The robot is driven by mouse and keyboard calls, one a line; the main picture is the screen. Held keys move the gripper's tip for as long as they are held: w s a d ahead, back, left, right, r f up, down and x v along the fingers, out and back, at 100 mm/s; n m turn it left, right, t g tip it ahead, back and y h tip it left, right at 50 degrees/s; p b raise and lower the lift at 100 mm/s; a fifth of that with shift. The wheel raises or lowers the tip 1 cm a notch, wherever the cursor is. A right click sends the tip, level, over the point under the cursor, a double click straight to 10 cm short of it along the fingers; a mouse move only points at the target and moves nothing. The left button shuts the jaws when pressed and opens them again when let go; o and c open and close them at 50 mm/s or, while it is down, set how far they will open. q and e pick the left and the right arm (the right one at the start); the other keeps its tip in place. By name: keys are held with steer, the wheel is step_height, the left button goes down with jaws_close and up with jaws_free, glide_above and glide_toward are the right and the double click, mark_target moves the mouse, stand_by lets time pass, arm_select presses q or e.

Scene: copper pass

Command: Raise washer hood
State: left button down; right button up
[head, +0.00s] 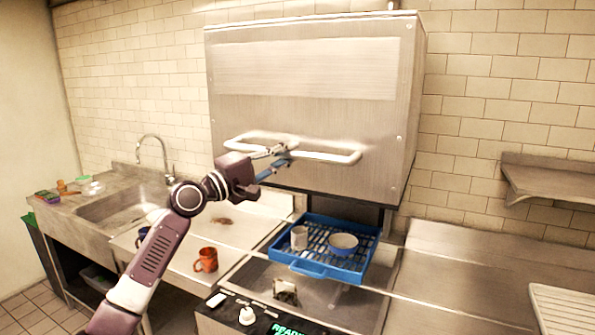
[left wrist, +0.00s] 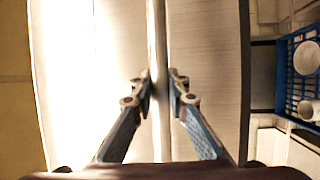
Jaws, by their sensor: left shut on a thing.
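The washer hood (head: 310,95) is a large steel box standing raised above the blue rack, with a gap under its lower edge. Its long bar handle (head: 330,155) runs across the lower front. My left gripper (head: 278,158) is at the middle of the handle, shut on it. In the left wrist view the handle (left wrist: 157,50) runs between the two fingers (left wrist: 160,90), against the hood front (left wrist: 100,60). My right gripper is not in view.
The blue rack (head: 318,270) under the hood holds a cup (head: 299,238) and a bowl (head: 343,243). An orange mug (head: 206,260) stands on the left counter. A sink (head: 120,205) is at left. A steel shelf (head: 550,182) juts from the right wall.

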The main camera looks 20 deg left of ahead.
arm_select(q)
steer(key=shift+r, duration=0.55)
steer(key=c, duration=1.8)
jaws_free()
steer(key=shift+f, duration=0.15)
steer(key=shift+c, duration=0.2)
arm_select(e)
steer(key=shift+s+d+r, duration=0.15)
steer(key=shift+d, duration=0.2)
arm_select(q)
steer(key=shift+s+a, duration=0.1)
steer(key=shift+s+a+f, duration=0.1)
steer(key=shift+s+f, duration=0.05)
steer(key=shift+s, duration=0.1)
steer(key=v, duration=1.1)
steer(key=shift+s, duration=0.2)
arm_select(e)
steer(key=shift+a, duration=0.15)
